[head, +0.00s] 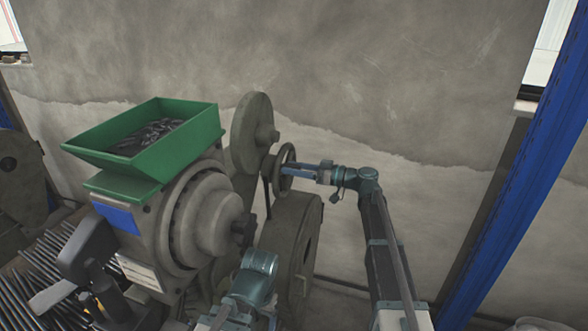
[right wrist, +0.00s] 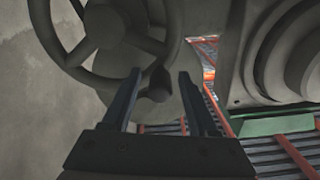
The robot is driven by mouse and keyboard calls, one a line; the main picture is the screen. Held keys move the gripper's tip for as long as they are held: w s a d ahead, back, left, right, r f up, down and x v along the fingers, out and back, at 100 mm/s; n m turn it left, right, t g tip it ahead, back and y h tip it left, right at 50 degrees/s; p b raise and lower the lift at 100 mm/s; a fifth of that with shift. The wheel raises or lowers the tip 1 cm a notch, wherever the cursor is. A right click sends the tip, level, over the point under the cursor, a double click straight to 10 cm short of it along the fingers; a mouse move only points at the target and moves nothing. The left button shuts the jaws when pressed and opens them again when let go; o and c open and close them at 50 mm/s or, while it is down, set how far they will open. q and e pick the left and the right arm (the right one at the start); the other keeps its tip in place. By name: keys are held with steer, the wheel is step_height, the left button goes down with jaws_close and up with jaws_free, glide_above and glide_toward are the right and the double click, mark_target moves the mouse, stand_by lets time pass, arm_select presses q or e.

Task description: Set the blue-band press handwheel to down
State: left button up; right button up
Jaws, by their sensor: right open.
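The blue-band press (head: 190,215) stands left of centre in the head view, with a blue patch (head: 118,217) on its body. Its dark spoked handwheel (head: 286,160) is on the right side and shows large at the upper left of the right wrist view (right wrist: 75,55). A knob handle (right wrist: 158,84) on the wheel rim lies between my right gripper's fingers in that view. My right gripper (head: 291,171) is open at the wheel; it also shows in the right wrist view (right wrist: 158,92). Finger contact with the knob cannot be told. My left gripper is not seen.
A green hopper (head: 100,150) with dark rivets (head: 152,135) tops the press. Large round discs (head: 252,130) stand behind the wheel. A grey wall (head: 400,80) closes the back, and a blue post (head: 520,190) stands at right. Dark rods (head: 45,260) lie at lower left.

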jaws_close()
stand_by(0.3)
stand_by(1.2)
